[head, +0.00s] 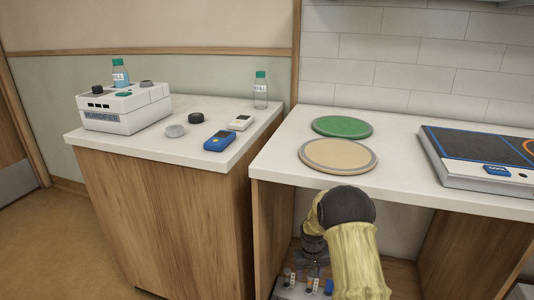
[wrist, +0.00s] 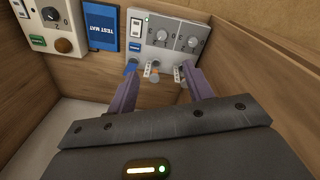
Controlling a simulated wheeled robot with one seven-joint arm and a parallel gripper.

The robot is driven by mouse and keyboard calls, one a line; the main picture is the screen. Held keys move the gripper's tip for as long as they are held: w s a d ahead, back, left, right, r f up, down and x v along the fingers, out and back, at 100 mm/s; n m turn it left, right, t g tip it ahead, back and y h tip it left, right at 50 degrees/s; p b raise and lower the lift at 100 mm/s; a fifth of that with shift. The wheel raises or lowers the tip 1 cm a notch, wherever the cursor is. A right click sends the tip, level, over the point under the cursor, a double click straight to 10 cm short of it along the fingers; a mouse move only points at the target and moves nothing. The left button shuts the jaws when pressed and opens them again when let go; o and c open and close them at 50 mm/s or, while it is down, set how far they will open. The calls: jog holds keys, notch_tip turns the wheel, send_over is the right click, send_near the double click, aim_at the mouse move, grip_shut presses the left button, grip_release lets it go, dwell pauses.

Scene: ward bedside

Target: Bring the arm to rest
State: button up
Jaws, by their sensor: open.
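My arm (head: 352,240) reaches down in front of the right counter, into the open space below the counter top. My gripper (wrist: 161,74) shows in the wrist view with its two purple fingers apart. Nothing is seen held between them. The fingertips point at the lower part of a white panel (wrist: 205,22) with dials, a rocker switch and small plugs or toggles. I cannot tell whether the fingers touch the panel. In the head view the gripper end is small and partly hidden by my arm.
Wooden side walls (wrist: 245,60) enclose the space around my gripper. A blue TEST MAT plate (wrist: 99,27) and another switch panel (wrist: 55,22) are to the left. Above, the counter (head: 400,185) bears a green disc (head: 342,126), a tan disc (head: 337,154) and a dark-topped unit (head: 480,150).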

jog(key=s+r+t, duration=0.1)
jog(key=s+r, duration=0.9)
jog(key=r, duration=0.3)
jog(key=s+r+m+t+p, duration=0.1)
jog(key=s+r, duration=0.3)
jog(key=s, duration=0.5)
jog(key=s+r, duration=0.3)
jog(key=s, duration=0.5)
jog(key=w+p+v, duration=0.2)
jog(key=p+v, duration=1)
jog(key=w+r+p+v, duration=0.1)
jog(key=w+p+v, duration=0.2)
jog(key=p+v, duration=0.9)
jog(key=w+d+p+v, duration=0.1)
jog(key=w+p+v, duration=0.1)
jog(key=p+v, duration=1)
jog(key=shift+w+d+r+p, duration=0.35)
jog(key=shift+d+r+p, duration=0.05)
jog(key=shift+r+p, duration=0.35)
jog(key=shift+f, duration=0.1)
